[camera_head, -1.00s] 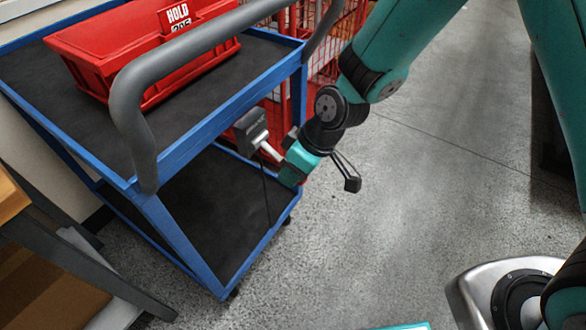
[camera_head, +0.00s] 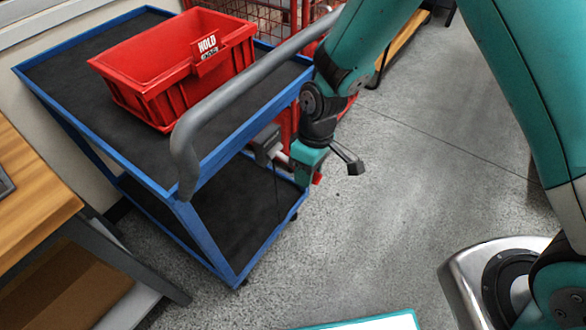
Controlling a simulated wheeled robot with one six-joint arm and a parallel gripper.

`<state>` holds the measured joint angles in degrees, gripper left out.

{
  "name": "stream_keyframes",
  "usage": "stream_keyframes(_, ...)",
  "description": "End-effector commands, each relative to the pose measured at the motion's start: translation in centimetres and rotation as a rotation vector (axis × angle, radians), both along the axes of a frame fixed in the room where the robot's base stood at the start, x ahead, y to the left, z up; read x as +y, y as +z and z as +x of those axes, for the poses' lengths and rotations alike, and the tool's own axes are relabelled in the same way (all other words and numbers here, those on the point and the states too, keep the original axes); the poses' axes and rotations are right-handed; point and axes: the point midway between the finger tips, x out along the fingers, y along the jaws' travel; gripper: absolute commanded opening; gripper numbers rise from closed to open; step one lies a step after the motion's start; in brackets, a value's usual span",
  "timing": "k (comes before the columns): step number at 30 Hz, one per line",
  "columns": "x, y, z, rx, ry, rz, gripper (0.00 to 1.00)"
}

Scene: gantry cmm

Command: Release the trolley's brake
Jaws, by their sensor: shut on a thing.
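The trolley (camera_head: 190,212) has a blue frame, two black shelves and a grey push handle (camera_head: 245,88). A small dark grey brake box (camera_head: 266,144) sits below the handle, at the near right corner under the top shelf. A short pale brake lever (camera_head: 281,158) sticks out of it to the right. My gripper (camera_head: 293,161) is at the lever's outer end and is shut on it. The teal gripper body hides the lever's tip and most of the jaws.
A red bin (camera_head: 170,65) with a HOLD label stands on the top shelf. A red wire cage (camera_head: 265,20) stands behind the trolley. A wooden bench (camera_head: 35,190) is close on the left. The grey floor to the right is open.

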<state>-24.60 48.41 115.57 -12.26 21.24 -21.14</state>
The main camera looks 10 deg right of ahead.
Motion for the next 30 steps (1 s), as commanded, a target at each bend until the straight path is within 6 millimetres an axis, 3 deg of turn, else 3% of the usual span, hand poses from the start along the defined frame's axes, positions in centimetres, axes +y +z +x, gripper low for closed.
stream_keyframes(10, -0.35, 0.15, 0.03, 0.009, -0.008, -0.006, 0.00)
stream_keyframes(11, -0.34, 0.15, 0.02, 0.009, -0.007, -0.006, 0.36)
stream_keyframes(13, -0.34, 0.15, 0.02, 0.009, -0.007, -0.006, 0.52)
stream_keyframes(14, -0.34, 0.15, 0.03, 0.009, -0.007, -0.006, 0.54)
stream_keyframes(30, 0.40, -0.37, -0.07, -0.008, 0.007, 0.011, 0.54)
